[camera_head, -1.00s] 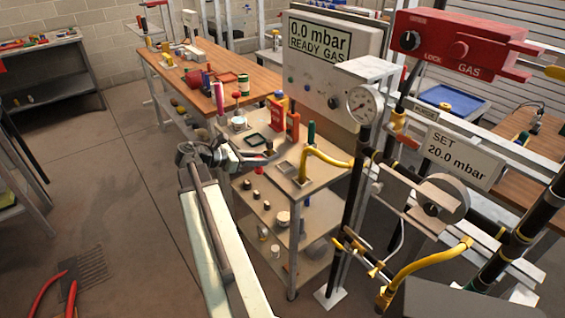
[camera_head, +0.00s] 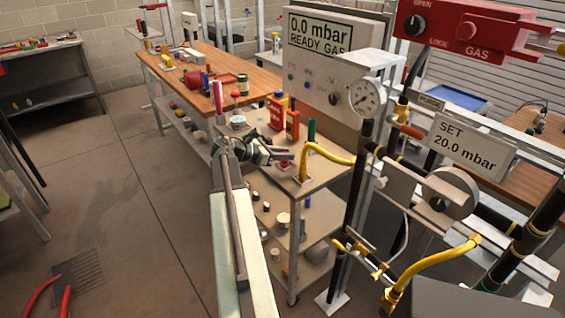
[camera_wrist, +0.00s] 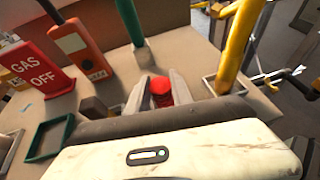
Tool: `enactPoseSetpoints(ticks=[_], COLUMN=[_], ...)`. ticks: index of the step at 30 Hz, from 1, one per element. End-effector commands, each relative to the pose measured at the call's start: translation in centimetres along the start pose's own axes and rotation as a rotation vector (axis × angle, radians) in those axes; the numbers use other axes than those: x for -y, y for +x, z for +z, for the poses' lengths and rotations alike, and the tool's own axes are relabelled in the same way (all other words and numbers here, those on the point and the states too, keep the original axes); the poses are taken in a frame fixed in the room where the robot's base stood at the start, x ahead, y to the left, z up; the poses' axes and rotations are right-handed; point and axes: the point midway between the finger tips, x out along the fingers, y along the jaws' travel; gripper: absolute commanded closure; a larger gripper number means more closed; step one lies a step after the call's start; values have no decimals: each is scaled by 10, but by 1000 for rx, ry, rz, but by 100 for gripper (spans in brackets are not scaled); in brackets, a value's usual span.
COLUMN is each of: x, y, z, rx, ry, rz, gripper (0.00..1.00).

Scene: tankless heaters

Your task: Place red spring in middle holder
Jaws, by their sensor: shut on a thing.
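My gripper (camera_wrist: 161,97) is shut on a small red piece, which I take to be the red spring (camera_wrist: 161,88), in the wrist view. A green square frame (camera_wrist: 47,138) lies left of the fingers. A pale square holder (camera_wrist: 212,86) is right of them, around the foot of a yellow hose. A small brown block (camera_wrist: 94,109) stands just left of the fingers. Which holder is the middle one I cannot tell. The spring's lower end is hidden by my gripper.
A red "GAS OFF" sign (camera_wrist: 38,68), an orange meter (camera_wrist: 78,48) and a green upright post (camera_wrist: 132,25) stand beyond the fingers. The yellow hose (camera_wrist: 238,45) rises close on the right. The bench's right edge drops to the floor.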

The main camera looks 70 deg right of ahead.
Motion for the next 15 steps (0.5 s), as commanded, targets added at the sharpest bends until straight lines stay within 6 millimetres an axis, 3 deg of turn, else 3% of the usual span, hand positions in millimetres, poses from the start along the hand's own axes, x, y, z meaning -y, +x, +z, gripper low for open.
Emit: enactPoseSetpoints(ticks=[8,9,10,11,15], x=[0,0,0,0,0], y=[0,0,-1,-1,-1], z=[-2,-1,-1,-1,-1], rx=[-1,-1,-1,-1,-1], ry=[0,0,0,0,0], rz=[0,0,0,1,1], gripper=[100,65,56,51,51])
